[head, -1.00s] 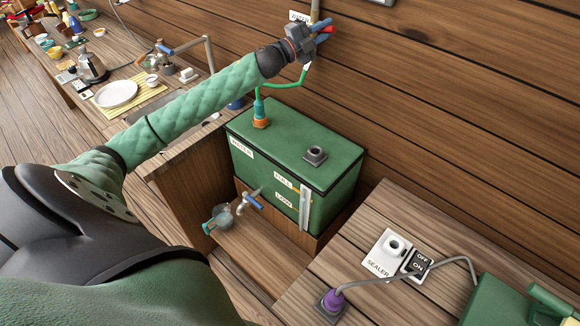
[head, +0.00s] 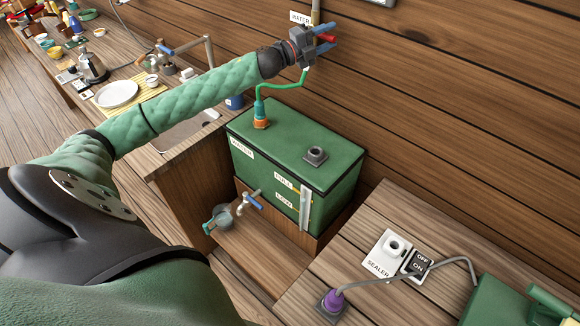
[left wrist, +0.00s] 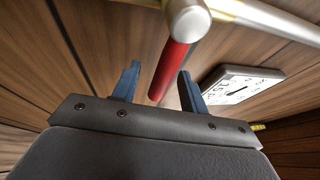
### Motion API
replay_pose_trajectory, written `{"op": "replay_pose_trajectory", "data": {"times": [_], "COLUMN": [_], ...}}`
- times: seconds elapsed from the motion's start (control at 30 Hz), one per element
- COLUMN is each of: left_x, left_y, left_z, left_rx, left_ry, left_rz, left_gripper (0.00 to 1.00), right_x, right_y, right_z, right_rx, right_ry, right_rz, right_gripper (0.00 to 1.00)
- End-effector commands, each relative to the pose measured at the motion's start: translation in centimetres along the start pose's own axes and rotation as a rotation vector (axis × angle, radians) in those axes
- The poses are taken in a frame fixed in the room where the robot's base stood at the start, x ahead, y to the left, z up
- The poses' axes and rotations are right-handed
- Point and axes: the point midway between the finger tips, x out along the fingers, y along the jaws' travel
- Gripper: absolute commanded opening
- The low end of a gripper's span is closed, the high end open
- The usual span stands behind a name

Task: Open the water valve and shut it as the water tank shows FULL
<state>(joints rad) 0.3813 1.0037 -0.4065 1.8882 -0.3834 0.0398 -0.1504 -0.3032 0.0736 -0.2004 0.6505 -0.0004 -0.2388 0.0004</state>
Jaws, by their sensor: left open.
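My left gripper (head: 327,40) is open at the wall above the tank. The red valve handle (head: 327,39) lies between its blue fingers. In the left wrist view the red handle (left wrist: 171,70) runs between the two spread fingers (left wrist: 158,88), with gaps at the tips, below a pale pipe fitting (left wrist: 188,18). The green water tank (head: 290,140) stands below, joined to the valve side by a green hose (head: 284,86). Its pale gauge (head: 305,212) on the front has FULL and LOW labels; the level is too small to read. My right gripper is out of view.
A tap with a blue handle (head: 254,202) juts from the tank's front above a glass jug (head: 219,218). A wooden table with a sealer switch (head: 418,262) stands at the lower right. The sink counter (head: 160,160) lies under my left arm.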

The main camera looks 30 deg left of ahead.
Motion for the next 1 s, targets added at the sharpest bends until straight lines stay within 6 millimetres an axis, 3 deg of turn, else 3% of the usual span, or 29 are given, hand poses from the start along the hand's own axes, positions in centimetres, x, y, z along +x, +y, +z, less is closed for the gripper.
{"op": "replay_pose_trajectory", "data": {"times": [0.5, 1.0], "left_x": [1.0, 1.9], "left_y": [-0.1, 0.0], "left_z": [-2.4, -4.6], "left_rx": [0.000, -0.001], "left_ry": [0.001, 0.001], "left_rz": [0.000, 0.000], "left_gripper": [0.43, 0.43], "right_x": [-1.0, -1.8], "right_y": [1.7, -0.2], "right_z": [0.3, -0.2], "right_rx": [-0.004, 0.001], "right_ry": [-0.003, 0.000], "right_rz": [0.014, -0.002], "right_gripper": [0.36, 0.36]}}
